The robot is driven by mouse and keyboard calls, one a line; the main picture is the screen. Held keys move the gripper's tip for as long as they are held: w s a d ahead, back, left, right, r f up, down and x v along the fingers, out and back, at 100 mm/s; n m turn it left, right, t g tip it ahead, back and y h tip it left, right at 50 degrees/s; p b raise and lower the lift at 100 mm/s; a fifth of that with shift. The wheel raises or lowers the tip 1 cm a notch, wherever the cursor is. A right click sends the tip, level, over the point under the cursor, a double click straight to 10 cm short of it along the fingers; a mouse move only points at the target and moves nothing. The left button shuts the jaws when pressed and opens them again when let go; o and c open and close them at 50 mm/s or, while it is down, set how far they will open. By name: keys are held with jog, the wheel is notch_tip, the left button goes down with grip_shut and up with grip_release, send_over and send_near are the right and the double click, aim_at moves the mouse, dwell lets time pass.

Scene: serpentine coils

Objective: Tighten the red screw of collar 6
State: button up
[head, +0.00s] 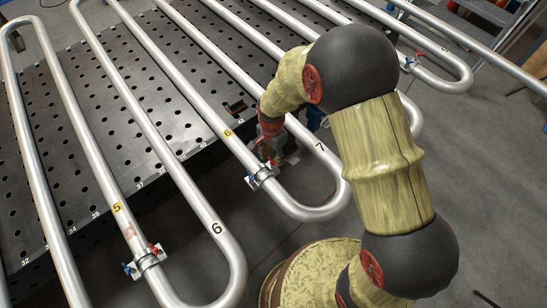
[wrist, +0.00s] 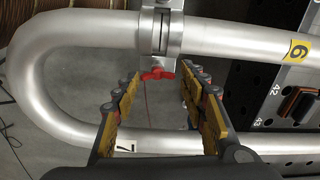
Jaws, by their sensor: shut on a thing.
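Collar 6 (head: 262,178) is a metal clamp on the silver pipe below the yellow 6 label (head: 227,133). In the wrist view the collar (wrist: 161,35) sits at top centre, with the yellow 6 label (wrist: 299,50) to its right. Its red screw (wrist: 157,74) has a winged head and sticks out towards me. My gripper (wrist: 162,78) has its fingertips on either side of the red head, shut on it. In the head view my gripper (head: 268,155) reaches the collar from above and partly hides the red screw.
Another collar (head: 148,260) with red and blue screws is on the pipe labelled yellow 5 (head: 117,208). A third collar (head: 409,62) is at upper right. The U-bend marked 7 (head: 320,146) lies close to my gripper. A perforated dark table (head: 120,90) lies under the pipes.

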aim_at(272, 159)
jog(key=o, duration=0.5)
jog(key=shift+w, duration=0.15)
jog(key=shift+o, duration=0.3)
jog(key=shift+f, duration=0.1)
notch_tip(272, 159, up, 12)
dwell(0.6)
